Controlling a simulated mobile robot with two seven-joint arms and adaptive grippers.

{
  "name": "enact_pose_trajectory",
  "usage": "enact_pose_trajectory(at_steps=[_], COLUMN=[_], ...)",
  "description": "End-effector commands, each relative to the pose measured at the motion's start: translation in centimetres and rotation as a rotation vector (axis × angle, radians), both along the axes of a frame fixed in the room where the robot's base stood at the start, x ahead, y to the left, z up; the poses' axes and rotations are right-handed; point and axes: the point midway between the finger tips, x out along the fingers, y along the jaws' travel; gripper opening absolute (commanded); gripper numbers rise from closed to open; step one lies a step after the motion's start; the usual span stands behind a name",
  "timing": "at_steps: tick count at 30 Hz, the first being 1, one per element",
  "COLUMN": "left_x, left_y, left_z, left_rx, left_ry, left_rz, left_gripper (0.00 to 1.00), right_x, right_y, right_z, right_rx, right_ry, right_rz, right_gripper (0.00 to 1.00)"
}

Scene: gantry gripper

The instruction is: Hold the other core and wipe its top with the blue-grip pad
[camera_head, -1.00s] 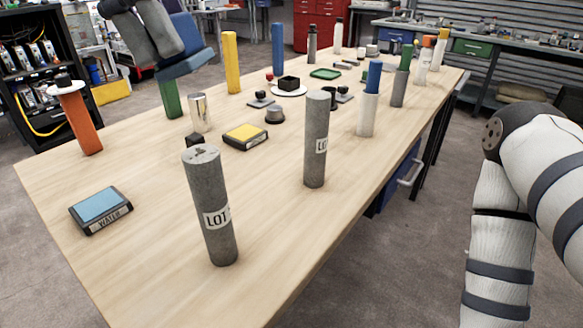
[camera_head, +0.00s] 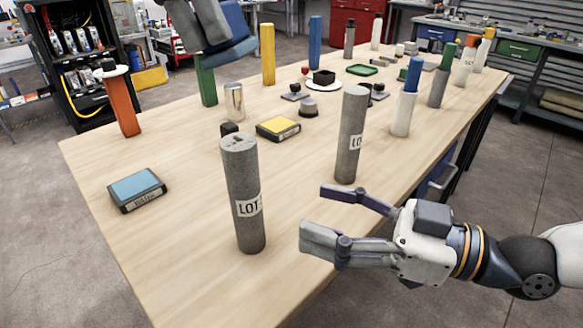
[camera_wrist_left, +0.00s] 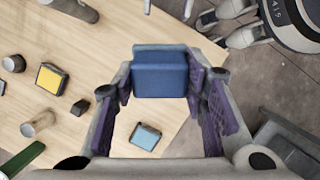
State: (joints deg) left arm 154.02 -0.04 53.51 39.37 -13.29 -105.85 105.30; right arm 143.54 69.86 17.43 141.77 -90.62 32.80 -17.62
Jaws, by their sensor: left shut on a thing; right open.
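Two grey concrete cores stand upright on the table, both with a LOT label: the nearer core (camera_head: 243,195) has dark marks on its top, and the farther core (camera_head: 350,135) has a top that looks plain. My left gripper (camera_head: 218,38) is shut on the blue-grip pad (camera_head: 232,50), above the far left part of the table and away from both cores. In the left wrist view, the pad's blue block (camera_wrist_left: 160,75) sits between the two fingers. The pad's underside is hidden. My right gripper (camera_head: 315,212) is open and empty, right of the nearer core and in front of the farther one.
A blue WATER pad (camera_head: 137,188) lies left of the nearer core. Orange (camera_head: 119,102), green (camera_head: 206,82) and yellow (camera_head: 268,55) posts stand at the back left.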

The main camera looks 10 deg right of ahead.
Motion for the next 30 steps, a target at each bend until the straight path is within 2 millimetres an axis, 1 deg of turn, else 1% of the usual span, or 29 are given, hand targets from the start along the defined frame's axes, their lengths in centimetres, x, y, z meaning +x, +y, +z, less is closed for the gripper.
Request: enact_pose_trajectory(at_steps=[2, 4, 8, 9, 15, 18, 21, 28, 29, 30], left_x=[0.0, 0.0, 0.0, 0.0, 0.0, 0.0, 0.0, 0.0, 0.0, 0.0], left_y=[0.0, 0.0, 0.0, 0.0, 0.0, 0.0, 0.0, 0.0, 0.0, 0.0], left_z=[0.0, 0.0, 0.0, 0.0, 0.0, 0.0, 0.0, 0.0, 0.0, 0.0], left_rx=[0.000, 0.000, 0.000, 0.000, 0.000, 0.000, 0.000, 0.000, 0.000, 0.000], left_ry=[0.000, 0.000, 0.000, 0.000, 0.000, 0.000, 0.000, 0.000, 0.000, 0.000], left_rz=[0.000, 0.000, 0.000, 0.000, 0.000, 0.000, 0.000, 0.000, 0.000, 0.000], left_gripper=[0.09, 0.09, 0.09, 0.09, 0.09, 0.09, 0.09, 0.09, 0.09, 0.09], right_x=[0.3, 0.9, 2.6, 3.0, 5.3, 5.8, 6.1, 6.1, 6.1, 6.1], right_y=[0.6, 1.7, 4.6, 5.6, 8.8, 9.7, 10.1, 10.1, 10.1, 10.1], right_z=[-0.1, -0.2, -0.2, -0.2, -0.1, -0.1, 0.0, 0.0, 0.0, 0.0], right_rx=[-0.004, -0.004, -0.001, 0.001, 0.001, 0.003, 0.004, 0.004, 0.004, 0.004], right_ry=[0.003, 0.006, 0.006, 0.005, 0.003, 0.003, 0.003, 0.003, 0.003, 0.003], right_rz=[0.005, 0.008, 0.008, 0.008, 0.003, 0.000, -0.001, -0.001, -0.001, -0.001], right_gripper=[0.59, 0.59, 0.59, 0.59, 0.59, 0.59, 0.59, 0.59, 0.53, 0.44])
